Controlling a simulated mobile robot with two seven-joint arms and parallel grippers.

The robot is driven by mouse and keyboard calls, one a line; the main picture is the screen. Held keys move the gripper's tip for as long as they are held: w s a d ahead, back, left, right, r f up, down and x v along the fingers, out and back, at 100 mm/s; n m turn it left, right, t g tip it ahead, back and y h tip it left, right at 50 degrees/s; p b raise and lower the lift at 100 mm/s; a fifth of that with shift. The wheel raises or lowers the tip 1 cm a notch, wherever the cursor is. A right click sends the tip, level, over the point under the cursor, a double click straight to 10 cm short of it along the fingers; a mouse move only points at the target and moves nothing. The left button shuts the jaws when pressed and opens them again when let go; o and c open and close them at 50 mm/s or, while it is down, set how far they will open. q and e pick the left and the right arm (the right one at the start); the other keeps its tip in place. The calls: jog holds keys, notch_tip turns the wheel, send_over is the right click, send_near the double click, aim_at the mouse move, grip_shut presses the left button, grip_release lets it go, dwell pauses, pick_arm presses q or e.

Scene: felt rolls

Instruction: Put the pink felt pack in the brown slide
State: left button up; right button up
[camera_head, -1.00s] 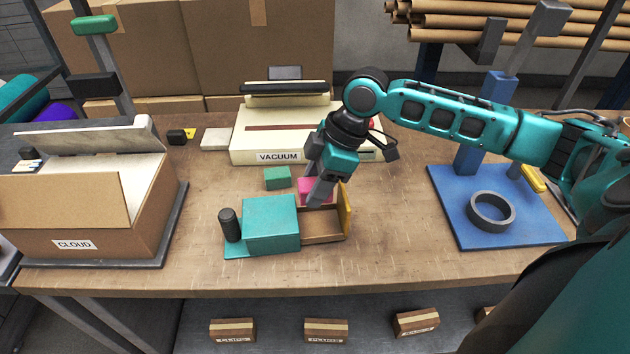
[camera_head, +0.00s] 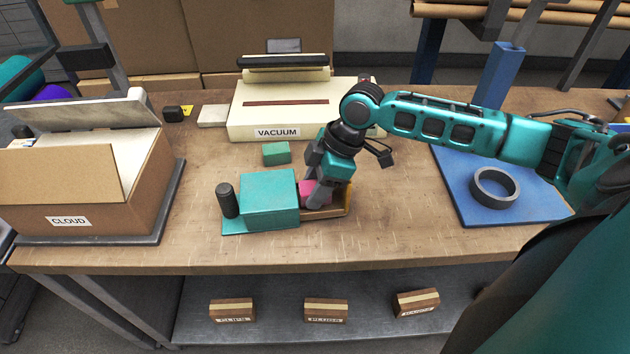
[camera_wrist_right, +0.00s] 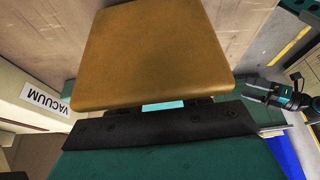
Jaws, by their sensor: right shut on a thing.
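The pink felt pack (camera_head: 307,188) is partly hidden by my right gripper (camera_head: 318,203), which is shut on it. The gripper points down with its tips at the brown slide (camera_head: 325,212), an open tray extending from the right of a teal sleeve (camera_head: 269,198). The pack sits low over or inside the slide; contact with its floor is hidden. In the right wrist view, a large ochre-brown panel (camera_wrist_right: 155,55), apparently the slide's end, blocks the fingertips and pack. My left gripper (camera_wrist_right: 250,90) appears small at that view's right; its jaw state is unclear.
A black knob (camera_head: 227,200) stands left of the sleeve. A green block (camera_head: 276,153) lies behind it, before the vacuum box (camera_head: 270,118). The cloud carton (camera_head: 60,195) is left; a blue board (camera_head: 465,190) with a dark ring (camera_head: 492,187) is right. The front table strip is clear.

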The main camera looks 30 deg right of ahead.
jog(key=shift+f, duration=0.45)
dwell(0.5)
jog(key=o, duration=1.4)
jog(key=shift+c, duration=0.2)
jog(key=p+v, duration=0.1)
jog(key=v, duration=1.2)
